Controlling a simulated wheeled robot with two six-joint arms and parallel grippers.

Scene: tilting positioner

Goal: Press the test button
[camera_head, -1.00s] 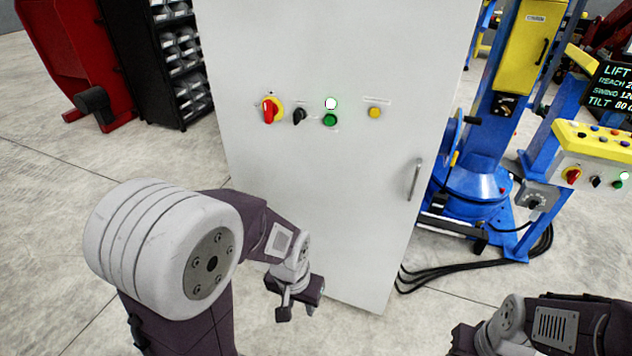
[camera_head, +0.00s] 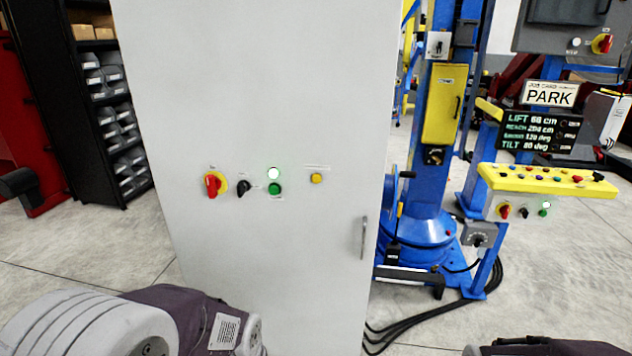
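A tall light-grey cabinet (camera_head: 260,90) stands in front of me with a row of controls on its door. From left to right are a red rotary switch on a yellow plate (camera_head: 213,185), a black selector knob (camera_head: 243,187), a lit white-green lamp (camera_head: 274,173) above a green button (camera_head: 275,189), and a yellow button (camera_head: 316,178). Their labels are too small to read, so I cannot tell which is the test button. Parts of my left and right arms show at the bottom edge, but both grippers are out of view.
A yellow-topped control console (camera_head: 545,180) with several buttons stands to the right, under a display (camera_head: 540,133) and a PARK sign (camera_head: 550,94). The blue positioner column (camera_head: 430,190) is behind the cabinet. Black cables (camera_head: 410,325) lie on the floor. A bin shelf (camera_head: 112,130) stands left.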

